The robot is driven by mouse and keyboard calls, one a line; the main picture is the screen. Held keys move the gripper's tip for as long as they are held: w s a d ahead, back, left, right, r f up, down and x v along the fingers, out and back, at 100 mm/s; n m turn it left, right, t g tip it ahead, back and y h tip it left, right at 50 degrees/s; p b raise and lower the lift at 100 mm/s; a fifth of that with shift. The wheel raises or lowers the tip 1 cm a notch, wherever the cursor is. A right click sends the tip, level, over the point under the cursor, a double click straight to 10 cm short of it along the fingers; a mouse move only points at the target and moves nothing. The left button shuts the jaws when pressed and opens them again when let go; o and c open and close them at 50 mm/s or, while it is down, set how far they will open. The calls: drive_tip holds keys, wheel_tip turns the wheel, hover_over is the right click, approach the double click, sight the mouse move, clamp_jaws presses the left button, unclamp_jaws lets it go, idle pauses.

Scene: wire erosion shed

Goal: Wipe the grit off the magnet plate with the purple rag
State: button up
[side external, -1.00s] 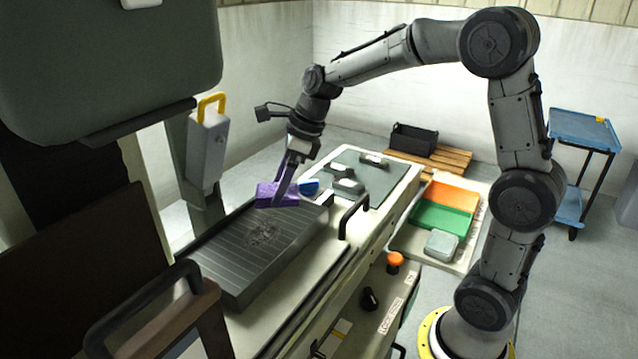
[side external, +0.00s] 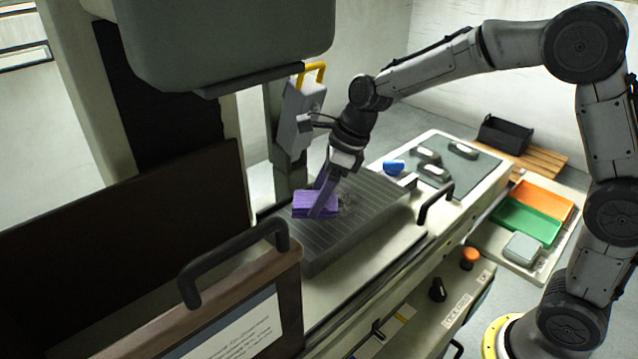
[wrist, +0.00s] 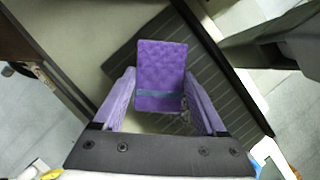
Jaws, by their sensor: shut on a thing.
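The purple rag (side external: 303,203) is a folded, quilted pad. My gripper (side external: 319,211) is shut on it, and the rag also fills the space between the fingers in the wrist view (wrist: 161,68). The magnet plate (side external: 335,245) is a dark grey, ribbed slab on the machine bed. The rag is at the plate's left part in the side view; it looks low on the surface, but contact is hard to judge. Any grit beneath the rag is hidden.
A brown door with a black handle (side external: 190,279) stands at the front left. A grey box with a yellow handle (side external: 302,115) rises behind my gripper. A blue object (side external: 393,167) and grey blocks (side external: 428,155) lie beyond the plate's right end. The plate's right part is clear.

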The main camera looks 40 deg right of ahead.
sight(351, 190)
drive_tip(key=shift+f, duration=1.6)
drive_tip(key=shift+d+f, duration=0.5)
drive_tip(key=shift+d, duration=6.4)
drive_tip(key=shift+a, duration=6.8)
drive_tip(key=shift+w+a+f, duration=0.1)
drive_tip(key=shift+w+a, duration=0.05)
drive_tip(key=shift+w, duration=1.15)
drive_tip(key=shift+s+d, duration=0.1)
drive_tip(key=shift+d, duration=7.3)
drive_tip(key=shift+a, duration=7.3)
drive_tip(key=shift+a+r, duration=0.1)
drive_tip(key=shift+r, duration=4)
